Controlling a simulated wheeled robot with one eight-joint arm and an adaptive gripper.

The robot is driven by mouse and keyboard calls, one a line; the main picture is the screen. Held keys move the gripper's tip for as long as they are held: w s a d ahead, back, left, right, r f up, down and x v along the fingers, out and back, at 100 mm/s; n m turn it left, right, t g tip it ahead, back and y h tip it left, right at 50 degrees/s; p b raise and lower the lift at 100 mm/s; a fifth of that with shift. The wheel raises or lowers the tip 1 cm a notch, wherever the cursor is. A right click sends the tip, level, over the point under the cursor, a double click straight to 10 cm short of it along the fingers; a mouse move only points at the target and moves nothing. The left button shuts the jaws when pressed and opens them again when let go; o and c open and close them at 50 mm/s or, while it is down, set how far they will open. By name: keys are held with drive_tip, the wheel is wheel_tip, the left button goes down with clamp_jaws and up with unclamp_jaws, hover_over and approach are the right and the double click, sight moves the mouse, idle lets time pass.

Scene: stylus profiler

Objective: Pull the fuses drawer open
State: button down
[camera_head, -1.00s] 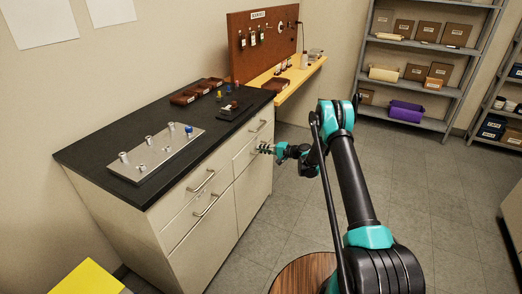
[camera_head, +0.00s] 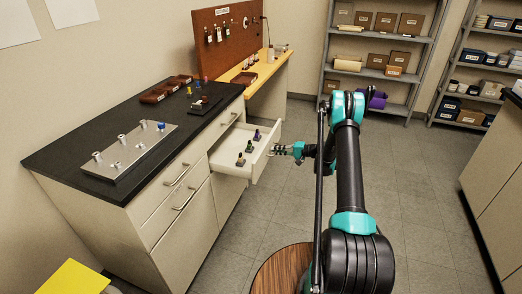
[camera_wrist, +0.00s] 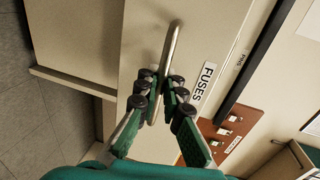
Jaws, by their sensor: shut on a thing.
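The fuses drawer (camera_head: 228,160) stands pulled out from the cabinet in the head view, with several small dark parts standing inside it. In the wrist view its front (camera_wrist: 142,62) carries a label reading FUSES (camera_wrist: 203,82) beside a long metal bar handle (camera_wrist: 171,50). My gripper (camera_wrist: 160,96) is shut on the handle, one finger on each side of the bar. In the head view my gripper (camera_head: 276,151) is at the drawer's front; the handle is hard to make out there.
The dark-topped cabinet (camera_head: 75,143) has other closed drawers (camera_head: 160,190) left of the open one. A metal plate with posts (camera_head: 118,160) lies on its top. A wooden bench (camera_head: 268,66) and shelves (camera_head: 375,75) stand behind. The floor (camera_head: 420,190) to the right is clear.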

drive_tip(key=f+v, duration=0.1)
drive_tip(key=v, duration=0.6)
drive_tip(key=shift+d+f, duration=0.25)
drive_tip(key=shift+d, duration=0.1)
drive_tip(key=c, duration=1.9)
unclamp_jaws()
drive_tip(key=v, duration=1.2)
drive_tip(key=shift+s, duration=0.1)
